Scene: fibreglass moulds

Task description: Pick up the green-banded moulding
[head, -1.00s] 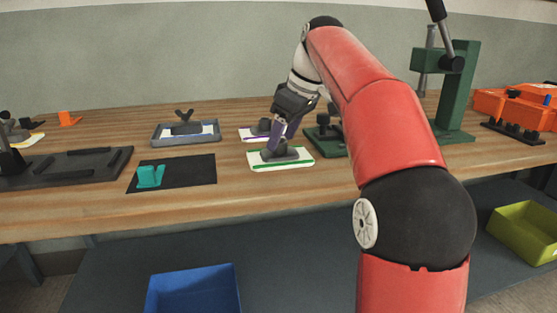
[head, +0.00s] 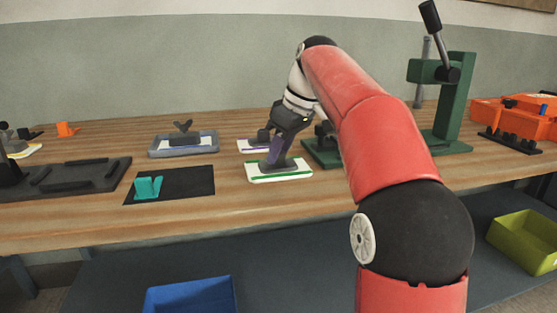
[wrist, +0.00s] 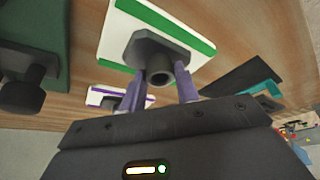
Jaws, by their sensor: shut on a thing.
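The green-banded moulding (head: 297,177) is a white plate with green stripes along its edges and a dark grey raised block with a round knob. It is on the wooden bench, left of my arm in the head view; I cannot tell whether it touches the wood. My gripper (head: 275,160) comes down on it from above, its purple-grey fingers shut on the knob. The wrist view shows the knob between the two fingertips (wrist: 160,84) and the moulding's white face with green bands (wrist: 145,12).
A purple-banded moulding (head: 247,145) lies close behind. A dark green fixture (head: 325,155) and tall green press (head: 450,105) stand right. A black mat (head: 190,185) bears a teal piece (head: 148,187). A grey tray (head: 205,148) is at back left. Blue (head: 190,297) and yellow-green (head: 530,240) bins sit below.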

